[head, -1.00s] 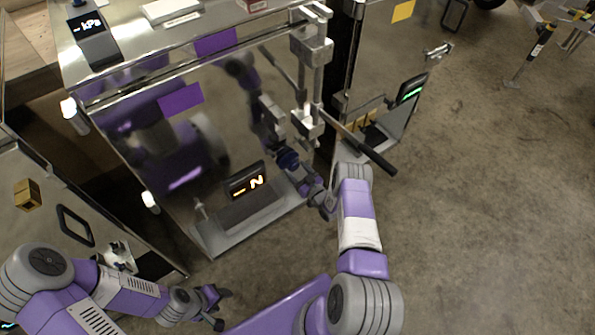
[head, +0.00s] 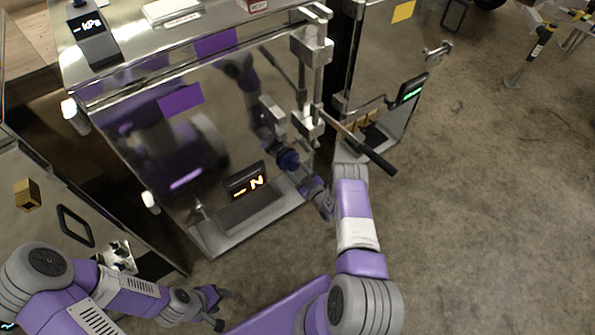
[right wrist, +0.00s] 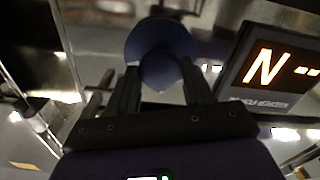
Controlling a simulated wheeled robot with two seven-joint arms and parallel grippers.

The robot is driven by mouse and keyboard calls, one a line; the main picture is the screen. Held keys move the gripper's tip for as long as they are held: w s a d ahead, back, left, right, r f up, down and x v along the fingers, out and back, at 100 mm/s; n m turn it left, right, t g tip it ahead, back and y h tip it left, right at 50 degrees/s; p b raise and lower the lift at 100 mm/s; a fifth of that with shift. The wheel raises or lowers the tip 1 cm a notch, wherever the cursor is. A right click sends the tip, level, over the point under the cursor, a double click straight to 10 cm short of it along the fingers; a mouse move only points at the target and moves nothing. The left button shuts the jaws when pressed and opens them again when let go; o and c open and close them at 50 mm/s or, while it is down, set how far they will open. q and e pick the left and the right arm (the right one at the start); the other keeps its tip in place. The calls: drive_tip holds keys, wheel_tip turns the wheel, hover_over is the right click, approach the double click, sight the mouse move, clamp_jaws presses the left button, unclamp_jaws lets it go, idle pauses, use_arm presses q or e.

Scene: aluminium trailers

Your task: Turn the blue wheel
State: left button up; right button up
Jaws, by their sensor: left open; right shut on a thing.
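The blue wheel (head: 288,159) is on the shiny front panel of the middle metal cabinet, left of the vertical latch bar. It also shows as a dark blue round knob in the right wrist view (right wrist: 160,48). My right gripper (right wrist: 160,80) is shut on the wheel, with one finger at each side of its lower part. In the head view the fingertips are small and partly lost against the panel. My left gripper (head: 222,309) is open and empty at the lower left, away from the wheel.
A display (head: 246,181) with orange "N" characters sits just below left of the wheel. A black-handled lever (head: 365,150) sticks out above my right forearm. A second cabinet with a green-lit display (head: 412,89) stands to the right.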

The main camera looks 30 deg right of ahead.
drive_tip(key=n, duration=0.6)
drive_tip(key=shift+s, duration=0.1)
drive_tip(key=n, duration=0.6)
idle(0.4)
drive_tip(key=o, duration=1.1)
drive_tip(key=shift+c, duration=0.2)
drive_tip(key=s+p, duration=0.2)
drive_tip(key=s, duration=0.5)
drive_tip(key=shift+s+d+p, duration=0.25)
drive_tip(key=shift+d+p, duration=0.05)
drive_tip(key=shift+p, duration=0.05)
